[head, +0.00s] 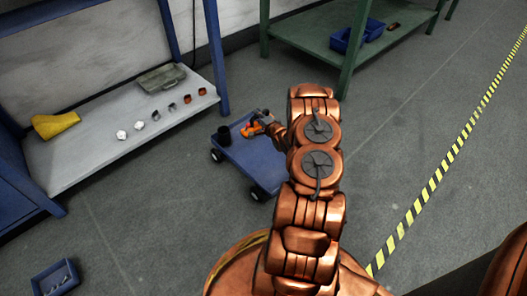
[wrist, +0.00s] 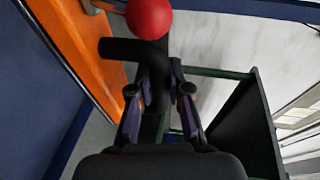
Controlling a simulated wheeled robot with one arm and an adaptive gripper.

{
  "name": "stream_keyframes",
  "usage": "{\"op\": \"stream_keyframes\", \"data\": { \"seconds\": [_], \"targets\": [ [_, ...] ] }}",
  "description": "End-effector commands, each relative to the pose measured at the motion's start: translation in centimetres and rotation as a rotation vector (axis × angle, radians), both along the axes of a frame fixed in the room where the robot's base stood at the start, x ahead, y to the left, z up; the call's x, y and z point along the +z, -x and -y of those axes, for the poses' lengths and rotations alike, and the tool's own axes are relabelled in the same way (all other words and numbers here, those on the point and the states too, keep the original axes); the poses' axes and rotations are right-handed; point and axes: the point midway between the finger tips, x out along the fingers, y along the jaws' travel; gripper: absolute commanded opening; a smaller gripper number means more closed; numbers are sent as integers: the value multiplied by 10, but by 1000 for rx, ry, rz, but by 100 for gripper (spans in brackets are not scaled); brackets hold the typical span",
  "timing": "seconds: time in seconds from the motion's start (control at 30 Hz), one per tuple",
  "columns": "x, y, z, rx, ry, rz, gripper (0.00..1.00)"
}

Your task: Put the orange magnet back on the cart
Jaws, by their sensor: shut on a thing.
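The orange magnet (head: 252,129) shows at the far end of the blue cart (head: 252,167) in the head view. My gripper (head: 264,120) is at it, reaching in from the right. In the wrist view the orange body (wrist: 88,48) fills the upper left, with a red ball knob (wrist: 149,17) and a black handle at the top. My gripper's fingers (wrist: 160,88) are closed around the black part below the knob. The magnet is over the cart's top; I cannot tell whether it touches. My gripper hides part of it.
A black cup (head: 224,134) stands on the cart's far left corner, close to the magnet. A workbench (head: 100,150) with a yellow item and several small parts is to the left. A green table (head: 310,30) stands behind. A blue tray (head: 56,279) is on the floor.

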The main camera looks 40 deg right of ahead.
Motion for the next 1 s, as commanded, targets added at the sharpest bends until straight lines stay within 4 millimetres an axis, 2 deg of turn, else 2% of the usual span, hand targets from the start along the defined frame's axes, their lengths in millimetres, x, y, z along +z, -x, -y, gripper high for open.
{"op": "stream_keyframes", "data": {
  "seconds": [0.03, 0.33, 0.6, 0.83, 1.0],
  "targets": [
    [-7, 2, 1, -1, -1, 1, 0],
    [-31, 3, 0, 0, 3, 3, 0],
    [-74, 4, -1, 1, 3, 2, 0],
    [-88, 3, -1, 1, 2, 1, 0],
    [-111, 4, -1, -1, 2, 3, 0]
  ]
}}
